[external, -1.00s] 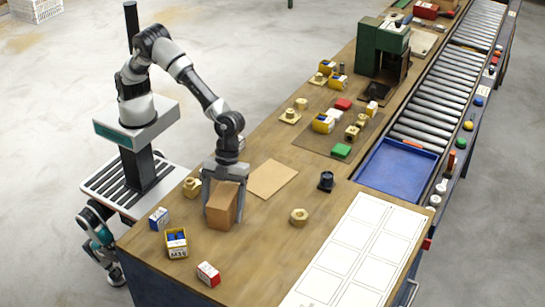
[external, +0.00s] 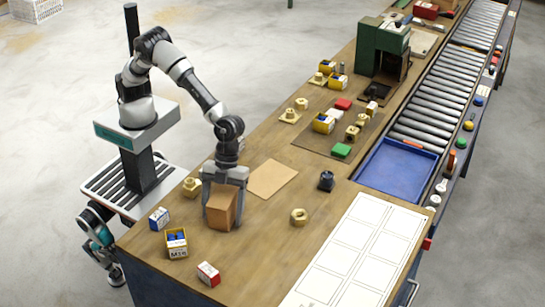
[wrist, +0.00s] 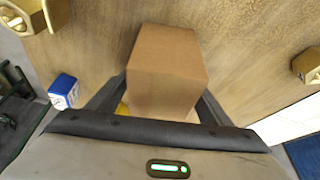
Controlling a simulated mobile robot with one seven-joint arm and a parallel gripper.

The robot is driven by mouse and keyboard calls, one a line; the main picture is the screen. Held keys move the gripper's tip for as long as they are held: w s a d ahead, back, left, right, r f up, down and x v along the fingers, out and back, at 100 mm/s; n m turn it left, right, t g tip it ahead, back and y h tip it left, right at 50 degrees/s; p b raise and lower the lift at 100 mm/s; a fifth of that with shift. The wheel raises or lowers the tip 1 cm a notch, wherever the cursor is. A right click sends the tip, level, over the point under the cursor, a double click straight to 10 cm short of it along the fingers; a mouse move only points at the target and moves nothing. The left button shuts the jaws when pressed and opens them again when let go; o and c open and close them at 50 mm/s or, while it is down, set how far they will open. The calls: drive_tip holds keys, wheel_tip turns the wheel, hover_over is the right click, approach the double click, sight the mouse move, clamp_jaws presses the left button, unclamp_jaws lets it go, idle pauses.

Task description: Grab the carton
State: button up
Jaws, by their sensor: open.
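The carton (external: 221,207) is a plain brown box standing on the wooden bench near its front left end. It also shows in the wrist view (wrist: 168,70). My gripper (external: 222,222) points down over the carton, with its fingers open on either side of it. In the wrist view, my gripper (wrist: 160,100) has a dark finger at each side of the carton's lower part. Whether the fingers touch the carton is hard to tell.
A brass fitting (external: 192,187), a blue-white box (external: 159,218), a yellow box marked M18 (external: 176,242) and a red-white box (external: 208,274) stand around the carton. A flat brown sheet (external: 272,179) lies behind it. A brass nut (external: 299,217) and dark part (external: 326,181) sit to the right.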

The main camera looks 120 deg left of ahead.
idle(0.3)
drive_tip(key=c, duration=1.3)
